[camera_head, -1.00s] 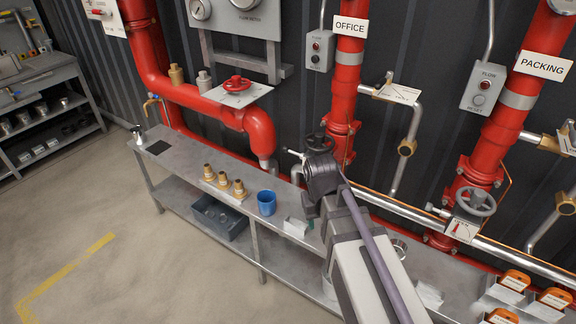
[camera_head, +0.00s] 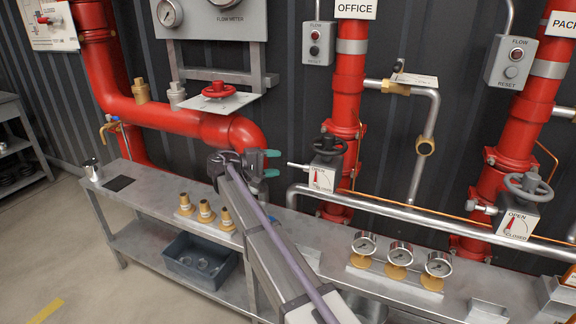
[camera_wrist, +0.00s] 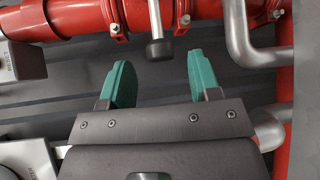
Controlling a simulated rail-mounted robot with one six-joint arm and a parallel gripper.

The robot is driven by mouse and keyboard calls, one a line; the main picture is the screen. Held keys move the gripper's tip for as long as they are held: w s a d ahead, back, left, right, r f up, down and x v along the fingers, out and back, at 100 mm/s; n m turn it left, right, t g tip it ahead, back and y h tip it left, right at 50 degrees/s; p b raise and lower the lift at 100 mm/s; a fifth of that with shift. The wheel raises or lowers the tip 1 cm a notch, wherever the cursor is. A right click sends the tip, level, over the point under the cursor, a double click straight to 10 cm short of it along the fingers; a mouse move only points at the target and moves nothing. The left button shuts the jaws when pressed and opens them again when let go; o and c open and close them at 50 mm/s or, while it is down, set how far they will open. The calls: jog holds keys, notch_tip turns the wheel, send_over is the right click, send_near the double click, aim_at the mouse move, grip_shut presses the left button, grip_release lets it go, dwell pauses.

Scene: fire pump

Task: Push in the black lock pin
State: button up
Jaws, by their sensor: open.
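My gripper (camera_head: 272,163) is open and empty, its two teal fingers pointing right toward the OFFICE riser valve (camera_head: 327,148). A silver rod (camera_head: 299,166) sticks out from that valve toward my gripper, with a small gap between them. In the wrist view, a grey rod with a dark rounded end (camera_wrist: 159,49) lies ahead of and between the open fingers (camera_wrist: 153,82), apart from both. I cannot tell for sure whether this dark end is the black lock pin. No other clear black pin shows.
A red handwheel (camera_head: 218,89) and a large red pipe (camera_head: 190,120) are at the left. Several brass fittings (camera_head: 205,211) stand on the grey bench (camera_head: 150,190). Gauges (camera_head: 400,254) stand at right. A silver pipe (camera_head: 430,225) runs along the wall behind them.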

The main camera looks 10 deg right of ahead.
aim_at(288, 162)
jog(key=d, duration=0.3)
jog(key=d+f, duration=0.1)
jog(key=d, duration=0.1)
jog(key=shift+w+d, duration=0.15)
jog(key=shift+w, duration=0.25)
jog(key=shift+r, duration=0.1)
jog(key=shift+c, duration=0.3)
grip_shut()
